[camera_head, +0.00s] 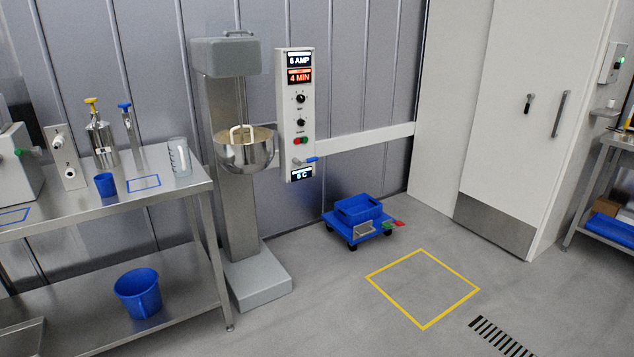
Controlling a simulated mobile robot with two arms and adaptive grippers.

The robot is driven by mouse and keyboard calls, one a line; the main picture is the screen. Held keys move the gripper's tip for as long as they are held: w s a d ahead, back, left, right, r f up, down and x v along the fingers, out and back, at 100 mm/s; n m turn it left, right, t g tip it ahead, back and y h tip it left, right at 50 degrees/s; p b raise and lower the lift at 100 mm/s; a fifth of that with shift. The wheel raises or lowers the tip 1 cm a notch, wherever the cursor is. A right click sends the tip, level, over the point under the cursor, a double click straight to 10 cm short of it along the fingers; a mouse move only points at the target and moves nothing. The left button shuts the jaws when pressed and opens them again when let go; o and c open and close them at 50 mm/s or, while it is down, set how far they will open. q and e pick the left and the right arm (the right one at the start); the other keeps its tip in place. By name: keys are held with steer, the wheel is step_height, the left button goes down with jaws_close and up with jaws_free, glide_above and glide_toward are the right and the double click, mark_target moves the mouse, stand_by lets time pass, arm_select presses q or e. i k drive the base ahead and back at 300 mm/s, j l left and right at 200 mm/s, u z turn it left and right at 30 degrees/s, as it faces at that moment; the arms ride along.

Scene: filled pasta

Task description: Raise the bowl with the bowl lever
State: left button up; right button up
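The floor mixer (225,170) stands against the panelled wall, right of the steel table. A lever with a blue grip (306,161) sticks out at the lower part of the white control panel (296,115), right of the bowl. I cannot tell whether this is the bowl lever. The bowl's contents are hard to make out. Neither of my grippers is in view.
The steel table (130,207) at left carries a jug (179,157), a blue cup (105,184) and dispensers. A blue cart (357,228) with a crate stands on the floor right of the mixer. A yellow floor square (394,300) is empty, with open floor around it.

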mark_target(299, 162)
steer(key=i+u, duration=0.1)
steer(key=i, duration=1.5)
steer(key=i+j+z, duration=0.15)
steer(key=i, duration=0.65)
steer(key=i+j, duration=0.1)
steer(key=i, duration=0.65)
steer(key=l+z, duration=0.05)
